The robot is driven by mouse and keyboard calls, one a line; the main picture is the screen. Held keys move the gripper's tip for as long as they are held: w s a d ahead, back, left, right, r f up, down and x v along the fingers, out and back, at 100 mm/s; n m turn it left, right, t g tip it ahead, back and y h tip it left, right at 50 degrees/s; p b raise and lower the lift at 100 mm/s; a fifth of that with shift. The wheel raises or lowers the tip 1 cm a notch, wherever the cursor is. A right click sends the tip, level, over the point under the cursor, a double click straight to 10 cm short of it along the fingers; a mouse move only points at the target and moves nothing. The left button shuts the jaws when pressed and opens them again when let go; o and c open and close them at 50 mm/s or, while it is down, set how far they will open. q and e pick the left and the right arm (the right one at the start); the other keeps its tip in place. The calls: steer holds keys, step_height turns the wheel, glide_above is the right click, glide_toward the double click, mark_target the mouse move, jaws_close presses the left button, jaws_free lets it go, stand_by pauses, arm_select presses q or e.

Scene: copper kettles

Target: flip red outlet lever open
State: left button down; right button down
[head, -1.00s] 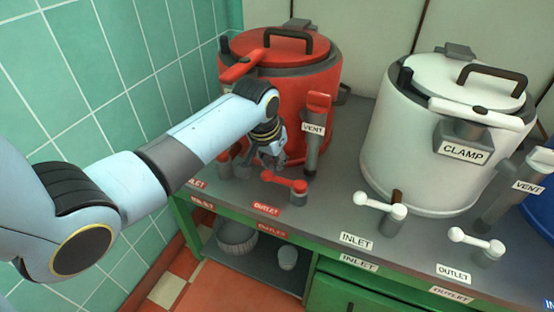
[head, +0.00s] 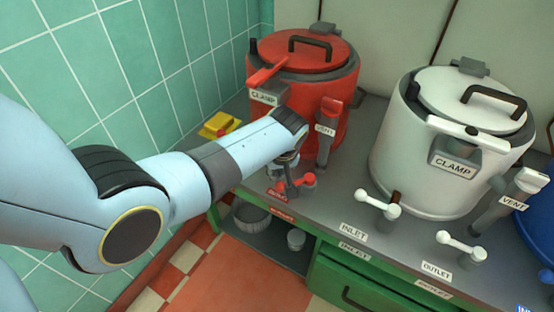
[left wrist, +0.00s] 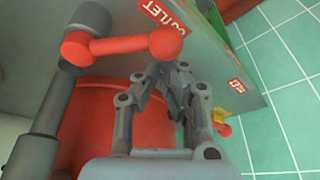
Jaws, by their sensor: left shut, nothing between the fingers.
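The red outlet lever (head: 308,181) stands on a grey post at the counter's front edge, below the red kettle (head: 345,85). In the head view my left gripper (head: 291,190) is at the lever's left end and partly covers it. In the left wrist view the whole red lever (left wrist: 120,45) shows, with its round knob end near my fingers. My left gripper (left wrist: 166,74) is shut and empty there, beside and just below the knob; whether it touches the knob I cannot tell. The red OUTLET label (left wrist: 167,14) lies just past the knob. My right gripper is not in view.
The red vent lever (head: 331,107) stands upright right of my wrist. A white kettle (head: 440,160) with white inlet (head: 378,204) and outlet levers (head: 461,246) is to the right. A yellow object (head: 220,124) sits by the tiled wall. Open floor lies in front.

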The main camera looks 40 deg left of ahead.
mark_target(281, 184)
arm_select(q)
steer(key=shift+s+d+n+g+p, duration=0.3)
steer(key=shift+s+d+n, duration=0.25)
steer(key=shift+n, duration=0.35)
steer(key=n, duration=0.1)
steer(key=s+d+n, duration=0.1)
steer(key=n, duration=0.1)
steer(key=shift+s+d+g+y+p, duration=0.2)
steer(key=shift+d+g+y+p, duration=0.1)
steer(key=shift+g+y, duration=0.1)
steer(key=shift+s+d+p, duration=0.3)
steer(key=shift+s+d, duration=0.1)
steer(key=shift+d, duration=0.5)
